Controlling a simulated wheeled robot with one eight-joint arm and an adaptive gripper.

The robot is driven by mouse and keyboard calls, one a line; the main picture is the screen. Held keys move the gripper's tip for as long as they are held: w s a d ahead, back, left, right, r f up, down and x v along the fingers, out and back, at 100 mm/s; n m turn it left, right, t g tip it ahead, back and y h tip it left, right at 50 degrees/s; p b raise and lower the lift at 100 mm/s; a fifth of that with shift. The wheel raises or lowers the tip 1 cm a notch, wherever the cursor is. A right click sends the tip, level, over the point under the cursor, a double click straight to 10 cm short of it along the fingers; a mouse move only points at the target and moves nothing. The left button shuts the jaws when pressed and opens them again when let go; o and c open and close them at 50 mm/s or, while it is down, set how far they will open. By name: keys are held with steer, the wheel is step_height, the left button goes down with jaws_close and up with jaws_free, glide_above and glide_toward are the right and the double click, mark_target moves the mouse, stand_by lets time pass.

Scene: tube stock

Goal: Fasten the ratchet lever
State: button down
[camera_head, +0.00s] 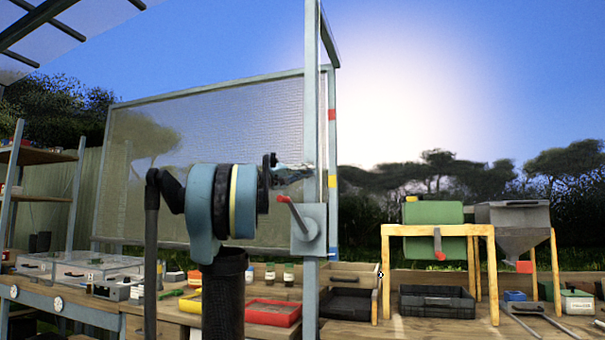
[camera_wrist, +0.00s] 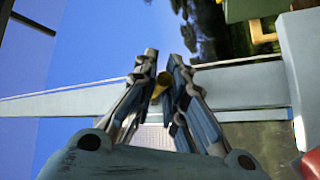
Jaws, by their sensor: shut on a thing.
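A lever with a red grip (camera_head: 290,207) is on a grey box (camera_head: 309,230) fixed to the upright post (camera_head: 311,110); its grip points up and left. My gripper (camera_head: 310,168) is at the post, just above this box. In the wrist view its two fingers (camera_wrist: 168,84) are close together around a small yellow-brown piece (camera_wrist: 159,88), with the pale post (camera_wrist: 235,88) behind them. A red part (camera_wrist: 310,164) shows at the lower right edge of the wrist view; I cannot tell if it is the lever's grip. The fingers hide part of the held piece.
A mesh screen (camera_head: 220,125) stands behind my arm. The bench carries a red tray (camera_head: 273,313), a black crate (camera_head: 437,304) and a wooden frame (camera_head: 387,275) with a green drum (camera_head: 432,215). A grey hopper (camera_head: 518,228) stands at right.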

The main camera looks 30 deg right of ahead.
steer(key=shift+f, duration=0.25)
steer(key=c, duration=1.7)
jaws_free()
steer(key=shift+o, duration=0.2)
steer(key=shift+a, duration=0.1)
steer(key=v, duration=1.1)
steer(key=shift+a+f, duration=0.15)
steer(key=shift+a, duration=0.2)
steer(key=shift+w, duration=0.1)
